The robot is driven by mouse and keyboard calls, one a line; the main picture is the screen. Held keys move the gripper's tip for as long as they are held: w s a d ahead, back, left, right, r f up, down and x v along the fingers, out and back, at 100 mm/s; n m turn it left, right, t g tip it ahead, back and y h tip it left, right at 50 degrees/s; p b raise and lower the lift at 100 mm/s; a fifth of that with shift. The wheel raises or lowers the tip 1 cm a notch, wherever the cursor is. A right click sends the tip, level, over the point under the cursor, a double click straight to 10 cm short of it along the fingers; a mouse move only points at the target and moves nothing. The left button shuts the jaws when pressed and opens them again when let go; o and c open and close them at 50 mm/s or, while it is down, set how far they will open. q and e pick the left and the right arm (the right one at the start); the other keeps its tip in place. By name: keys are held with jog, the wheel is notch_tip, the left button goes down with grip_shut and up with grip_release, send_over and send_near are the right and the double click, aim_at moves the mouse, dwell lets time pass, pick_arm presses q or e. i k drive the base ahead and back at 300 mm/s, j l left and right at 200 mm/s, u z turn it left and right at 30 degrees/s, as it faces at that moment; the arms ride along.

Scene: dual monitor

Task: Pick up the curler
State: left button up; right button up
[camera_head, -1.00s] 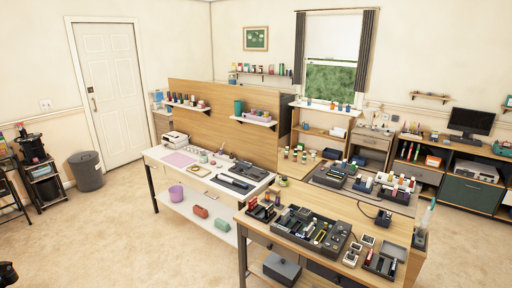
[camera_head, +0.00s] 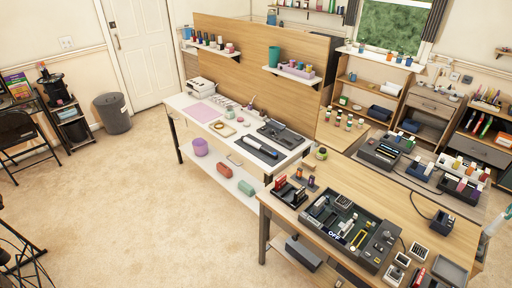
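I cannot pick out the curler for sure at this size. A long dark item (camera_head: 261,147) lies on the white table (camera_head: 195,121), beside a dark tray (camera_head: 283,134). On the wooden table (camera_head: 393,203) in front, a large black organizer tray (camera_head: 376,255) holds several small tools, among them a yellow one (camera_head: 357,240), with the word OFF showing near it. Neither of my grippers shows in this view.
A wooden partition (camera_head: 240,72) with small shelves stands behind the white table. A grey bin (camera_head: 113,113) and a black chair (camera_head: 18,137) stand at left. Dark legs (camera_head: 14,250) show at the lower left edge. The carpet (camera_head: 130,215) in front is clear.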

aim_at(267, 151)
jog(key=i+z, duration=0.1)
jog(key=z, duration=1)
jog(key=i+j+z, duration=0.2)
jog(key=j+z, duration=0.25)
jog(key=j, duration=0.3)
jog(key=i+j+z, duration=0.1)
jog(key=j+z, duration=0.35)
jog(key=j, duration=0.35)
jog(key=j+z, duration=0.45)
jog(key=j, duration=0.35)
jog(key=k, duration=0.05)
